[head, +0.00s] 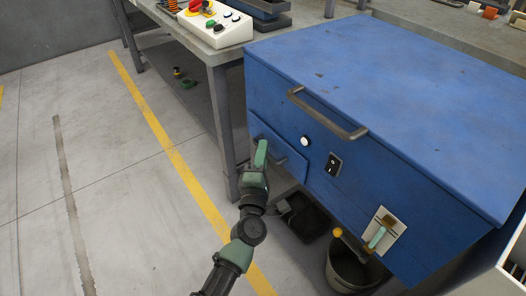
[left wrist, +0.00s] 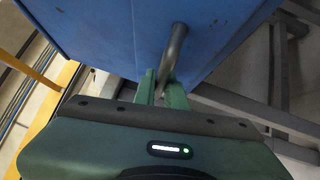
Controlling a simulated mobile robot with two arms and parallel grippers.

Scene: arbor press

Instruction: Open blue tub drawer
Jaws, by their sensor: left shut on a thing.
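The blue tub (head: 400,95) is a large box with a worn lid and a grey bar handle (head: 328,114) on the lid's front edge. Its drawer (head: 292,166) is a small blue front low at the left of the tub's face. I cannot tell whether it stands out from the face. My left gripper (head: 262,152) is at the drawer, shut on the grey drawer handle (head: 280,159). In the left wrist view, the green fingers (left wrist: 162,88) close around the drawer handle (left wrist: 174,48), against the blue front. My right gripper is not in view.
A grey workbench (head: 218,52) with a control box (head: 228,30) stands left of the tub. A black tray (head: 300,217) and a dark bucket (head: 345,272) are on the floor below. The left floor is clear.

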